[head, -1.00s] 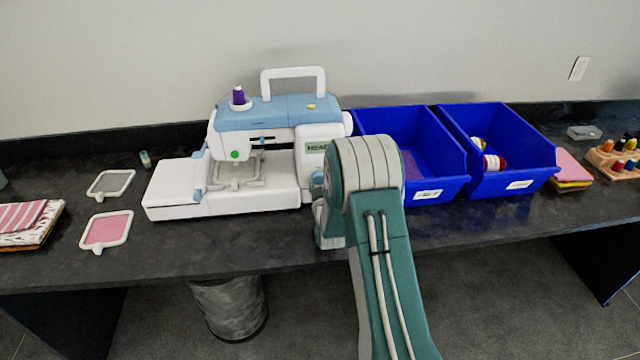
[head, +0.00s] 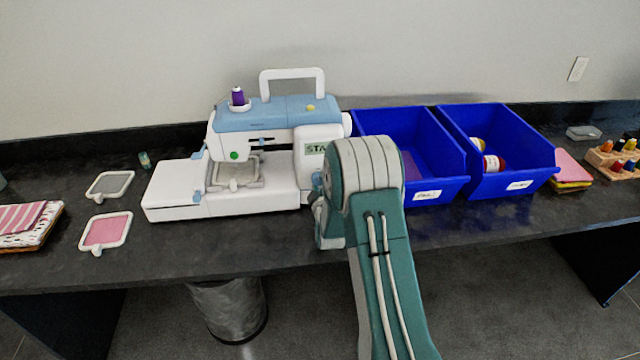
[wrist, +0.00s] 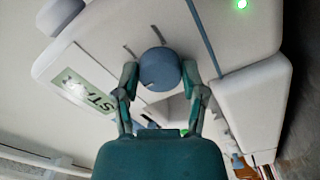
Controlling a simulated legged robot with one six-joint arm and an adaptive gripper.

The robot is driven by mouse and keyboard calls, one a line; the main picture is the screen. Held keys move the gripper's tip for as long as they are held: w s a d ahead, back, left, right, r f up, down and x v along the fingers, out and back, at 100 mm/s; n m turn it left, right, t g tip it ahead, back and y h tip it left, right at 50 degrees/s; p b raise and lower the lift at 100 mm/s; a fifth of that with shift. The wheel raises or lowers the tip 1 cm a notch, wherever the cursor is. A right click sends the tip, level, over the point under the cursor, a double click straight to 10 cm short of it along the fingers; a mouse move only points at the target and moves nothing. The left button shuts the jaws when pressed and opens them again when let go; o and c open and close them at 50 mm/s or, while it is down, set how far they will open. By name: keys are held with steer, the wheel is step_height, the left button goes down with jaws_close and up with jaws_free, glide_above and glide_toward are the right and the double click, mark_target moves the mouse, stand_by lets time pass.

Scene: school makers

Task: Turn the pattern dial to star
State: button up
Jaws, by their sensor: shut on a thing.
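The white and light-blue sewing machine (head: 265,150) stands on the dark counter, with a purple spool on top. Its small label display (head: 315,148) shows letters beginning "STA", partly cut off by my arm. The display also shows in the wrist view (wrist: 90,88), tilted and dark green on pale. The round blue-grey pattern dial (wrist: 160,70) sits on the machine's front in the wrist view. My gripper (wrist: 160,80) is shut on the dial, one finger on each side.
Two blue bins (head: 415,150) stand right of the machine, close to my arm; the right bin (head: 500,150) holds bottles. A pink hoop (head: 106,231) and a grey hoop (head: 110,185) lie on the counter (head: 190,240) at left. A trash bin stands below.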

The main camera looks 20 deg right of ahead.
steer(key=shift+a+f, duration=0.1)
steer(key=shift+a, duration=0.05)
steer(key=o, duration=1.1)
steer(key=shift+o, duration=0.2)
steer(key=v, duration=1.2)
